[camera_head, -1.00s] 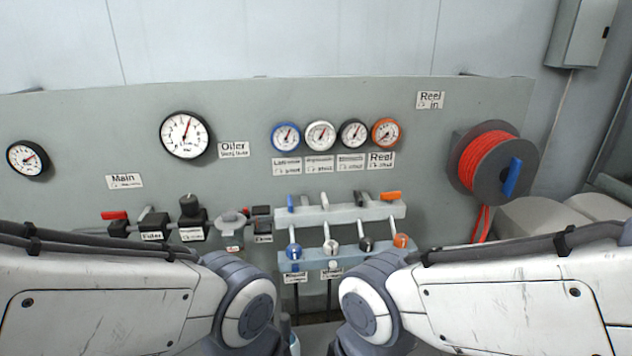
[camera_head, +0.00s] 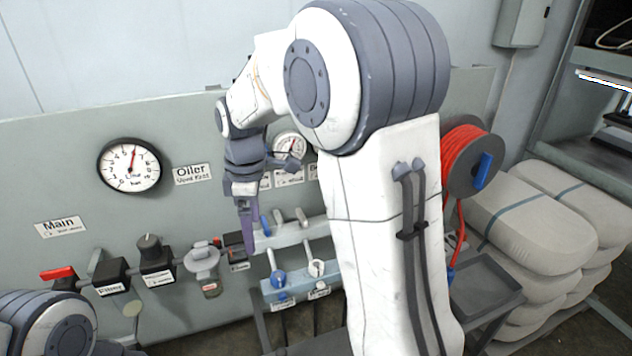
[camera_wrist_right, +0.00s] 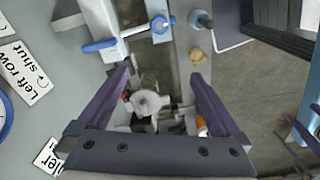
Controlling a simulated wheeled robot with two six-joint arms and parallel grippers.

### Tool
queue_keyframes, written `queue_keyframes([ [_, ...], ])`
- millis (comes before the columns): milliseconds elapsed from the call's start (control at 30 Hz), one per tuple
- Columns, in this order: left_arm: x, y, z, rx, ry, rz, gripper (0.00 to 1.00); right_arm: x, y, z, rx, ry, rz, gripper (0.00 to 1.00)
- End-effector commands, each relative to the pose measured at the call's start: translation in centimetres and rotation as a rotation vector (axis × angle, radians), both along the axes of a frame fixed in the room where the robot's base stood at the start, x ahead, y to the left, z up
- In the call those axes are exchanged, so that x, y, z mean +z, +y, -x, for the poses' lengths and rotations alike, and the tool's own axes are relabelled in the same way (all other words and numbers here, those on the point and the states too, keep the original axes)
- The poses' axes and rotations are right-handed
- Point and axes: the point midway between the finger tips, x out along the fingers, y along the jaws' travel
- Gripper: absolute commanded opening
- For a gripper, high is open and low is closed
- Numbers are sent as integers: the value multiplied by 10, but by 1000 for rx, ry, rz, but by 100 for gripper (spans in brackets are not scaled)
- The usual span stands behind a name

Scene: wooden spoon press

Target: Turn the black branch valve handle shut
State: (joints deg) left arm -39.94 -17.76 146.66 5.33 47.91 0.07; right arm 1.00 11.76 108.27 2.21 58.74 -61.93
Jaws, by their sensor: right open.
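The black branch valve handle is not visible; my right arm covers that part of the valve row in the head view. The row's pale manifold (camera_head: 292,236) shows a blue handle (camera_head: 265,225) and a white handle (camera_head: 302,217) left of the arm. My right gripper (camera_head: 247,240) points down in front of the panel, by the manifold's left end. In the right wrist view its purple jaws (camera_wrist_right: 162,95) are spread and hold nothing. The blue handle (camera_wrist_right: 100,45) also shows there, beyond the left fingertip. My left gripper is out of view.
Left of the manifold run a grey bowl-shaped unit (camera_head: 202,262), a black knob unit (camera_head: 156,260) and a red handle (camera_head: 58,273). A lower bar (camera_head: 300,288) carries hose fittings. A red hose reel (camera_head: 470,160) and stacked sacks (camera_head: 540,220) stand right.

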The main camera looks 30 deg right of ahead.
Motion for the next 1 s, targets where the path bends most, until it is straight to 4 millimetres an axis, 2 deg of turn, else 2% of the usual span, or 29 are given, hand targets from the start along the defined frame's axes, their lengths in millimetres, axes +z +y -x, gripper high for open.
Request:
queue_keyframes([
  [33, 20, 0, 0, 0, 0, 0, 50, 15, -46, -22, 27, 5, 9, 100],
  [100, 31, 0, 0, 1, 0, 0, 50, 22, -100, -39, 97, 7, 17, 100],
  [200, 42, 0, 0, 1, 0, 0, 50, 26, -167, -48, 179, 13, 26, 100],
  [300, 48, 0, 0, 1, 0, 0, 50, 26, -213, -48, 238, 17, 31, 100],
  [333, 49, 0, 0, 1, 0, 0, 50, 26, -222, -47, 252, 18, 32, 100],
  [400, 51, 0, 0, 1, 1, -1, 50, 25, -237, -46, 274, 19, 34, 100],
  [500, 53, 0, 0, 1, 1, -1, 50, 19, -245, -45, 291, 22, 33, 100],
  [633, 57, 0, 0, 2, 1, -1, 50, 2, -244, -44, 293, 23, 32, 100],
  [1000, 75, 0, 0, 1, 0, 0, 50, -63, -243, -44, 292, 21, 33, 100],
])
